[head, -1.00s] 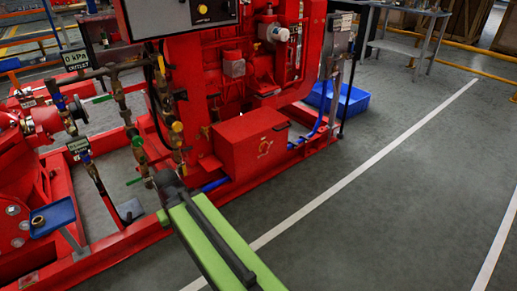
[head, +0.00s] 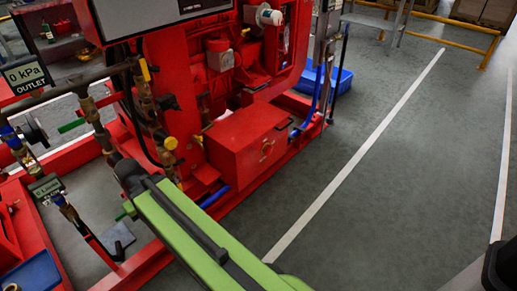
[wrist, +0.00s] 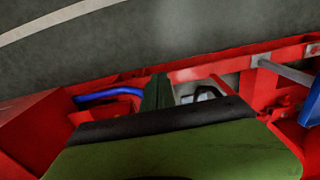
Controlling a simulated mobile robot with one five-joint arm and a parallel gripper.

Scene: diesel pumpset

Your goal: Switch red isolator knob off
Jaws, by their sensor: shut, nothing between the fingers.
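My gripper (head: 126,172) is at the far end of my green arm, left of the box and apart from the knob in the picture. In the wrist view my gripper (wrist: 158,92) shows as a dark, narrow, closed shape with nothing held. The knob does not show in the wrist view.
Brass valves and pipes (head: 150,110) stand just beyond my gripper. A blue hose (head: 214,196) runs low by the box and shows in the wrist view (wrist: 108,95). The red base frame (head: 140,268) edges the pumpset. Grey floor (head: 400,190) to the right is clear.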

